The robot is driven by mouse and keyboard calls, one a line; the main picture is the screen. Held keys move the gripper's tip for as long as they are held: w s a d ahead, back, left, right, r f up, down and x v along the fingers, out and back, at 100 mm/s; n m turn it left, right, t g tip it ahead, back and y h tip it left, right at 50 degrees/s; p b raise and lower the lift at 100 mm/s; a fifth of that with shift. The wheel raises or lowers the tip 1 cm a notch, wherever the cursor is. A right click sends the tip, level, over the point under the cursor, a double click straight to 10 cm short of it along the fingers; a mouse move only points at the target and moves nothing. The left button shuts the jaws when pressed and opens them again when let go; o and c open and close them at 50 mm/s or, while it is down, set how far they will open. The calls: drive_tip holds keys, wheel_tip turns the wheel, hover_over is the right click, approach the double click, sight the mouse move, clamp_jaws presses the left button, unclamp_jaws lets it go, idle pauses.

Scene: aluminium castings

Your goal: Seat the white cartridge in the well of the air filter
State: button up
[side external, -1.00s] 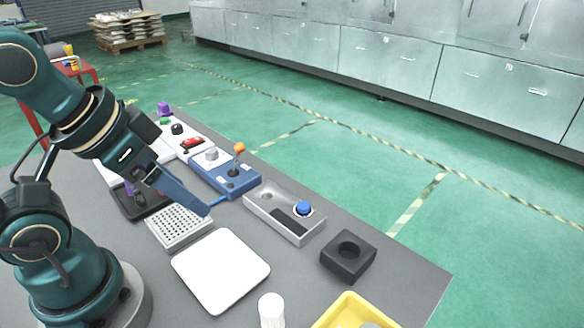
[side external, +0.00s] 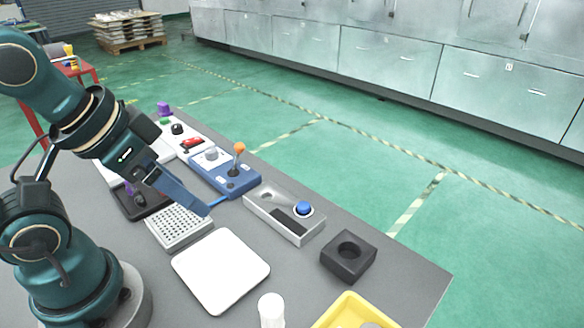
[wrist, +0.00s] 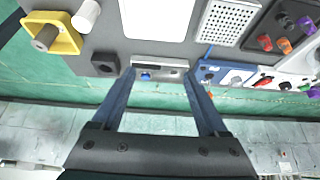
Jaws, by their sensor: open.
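The white cartridge (side external: 271,308) stands upright on the grey table at the front, near the yellow tray, its lower end cut off by the picture edge. It also shows in the wrist view (wrist: 87,15). The air filter appears to be the black square block (side external: 336,262) with a round well in its top, near the table's right edge; it also shows in the wrist view (wrist: 96,66). The well looks empty. My gripper (wrist: 160,76) is open and empty, its fingers apart. In the side view my gripper (side external: 207,208) hangs above the perforated plate, away from both.
A yellow tray (side external: 331,312) holds a grey piece. A white pad (side external: 220,270) lies mid-table. A grey fixture with a blue button (side external: 262,206), a blue joystick box (side external: 243,183) and a perforated plate (side external: 180,232) stand behind it. Bare table surrounds the black block.

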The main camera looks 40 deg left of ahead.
drive_tip(key=n+g, duration=0.3)
drive_tip(key=n, duration=0.1)
hover_over(271, 305)
drive_tip(key=w+a, duration=0.2)
drive_tip(key=a, duration=0.1)
drive_tip(key=s+x, duration=0.1)
drive_tip(key=x, duration=0.3)
drive_tip(key=shift+m+g, duration=0.6)
drive_tip(key=shift+m, duration=0.2)
drive_tip(key=s+d+f, duration=0.1)
drive_tip(key=f, duration=0.1)
drive_tip(key=s+d+f, duration=0.1)
drive_tip(key=d, duration=0.1)
drive_tip(key=shift+s+f, duration=0.1)
drive_tip(key=shift+f, duration=0.25)
drive_tip(key=shift+s+f, duration=0.15)
drive_tip(key=shift+f, duration=0.1)
drive_tip(key=shift+w+f, duration=0.15)
drive_tip(key=shift+f, duration=1.05)
drive_tip(key=shift+w+f, duration=0.15)
drive_tip(key=shift+f, duration=1)
clamp_jaws()
